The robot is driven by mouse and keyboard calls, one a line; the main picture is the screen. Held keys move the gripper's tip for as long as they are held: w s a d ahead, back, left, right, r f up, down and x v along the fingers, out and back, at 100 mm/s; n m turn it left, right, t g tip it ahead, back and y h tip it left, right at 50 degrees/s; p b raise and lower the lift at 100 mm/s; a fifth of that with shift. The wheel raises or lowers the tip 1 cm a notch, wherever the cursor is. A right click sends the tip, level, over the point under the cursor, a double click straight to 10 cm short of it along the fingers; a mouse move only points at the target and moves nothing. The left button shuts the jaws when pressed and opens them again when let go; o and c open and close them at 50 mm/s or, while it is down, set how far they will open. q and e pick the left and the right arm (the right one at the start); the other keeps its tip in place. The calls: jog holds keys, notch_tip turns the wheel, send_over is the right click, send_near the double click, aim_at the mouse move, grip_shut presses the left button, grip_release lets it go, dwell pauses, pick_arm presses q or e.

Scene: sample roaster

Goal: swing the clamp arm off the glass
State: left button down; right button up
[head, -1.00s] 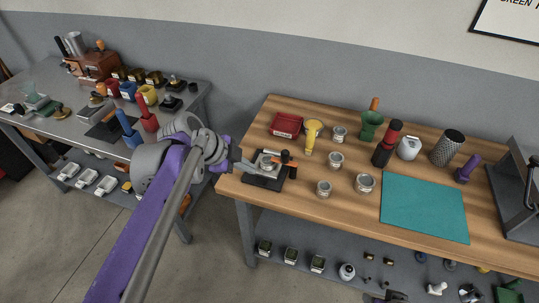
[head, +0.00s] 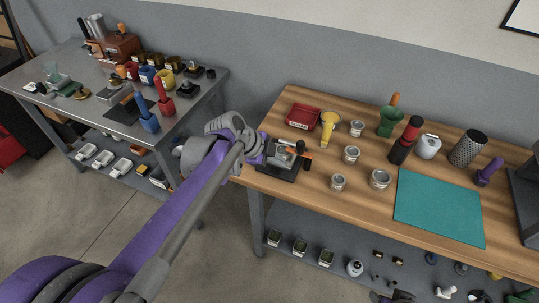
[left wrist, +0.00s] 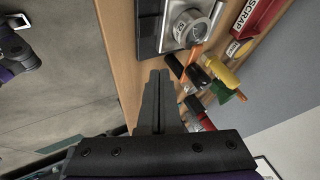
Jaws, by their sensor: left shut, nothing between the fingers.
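The clamp fixture, with a black base (head: 276,173), sits at the left end of the wooden table. Its round glass holder (left wrist: 192,28) shows in the left wrist view. The clamp arm's orange part (head: 308,155) and black knob (head: 300,146) are at the holder's right side; in the left wrist view the orange bar (left wrist: 196,53) lies at the ring's lower edge. I cannot tell whether it presses on the glass. My left gripper (left wrist: 160,76) is shut and empty, beside the fixture, its tips near the black knob. A dark shape at the head view's bottom edge may be my right gripper (head: 393,297).
A red scrap tray (head: 303,116), a yellow funnel-like tool (head: 329,127) and several tins (head: 351,154) stand close to the fixture. A teal mat (head: 440,207) lies farther right. A grey table (head: 60,100) with cups is at the left.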

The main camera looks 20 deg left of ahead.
aim_at(291, 152)
pick_arm(q)
jog(key=shift+x, duration=1.1)
jog(key=shift+w+r, duration=0.15)
jog(key=shift+w, duration=1.8)
jog(key=shift+w+a+r+m+g+h+p, duration=0.1)
jog(key=shift+w+a+m+g+h+p, duration=0.2)
jog(key=shift+w+m+p, duration=0.25)
jog(key=shift+w, duration=0.35)
jog(key=shift+s, duration=0.15)
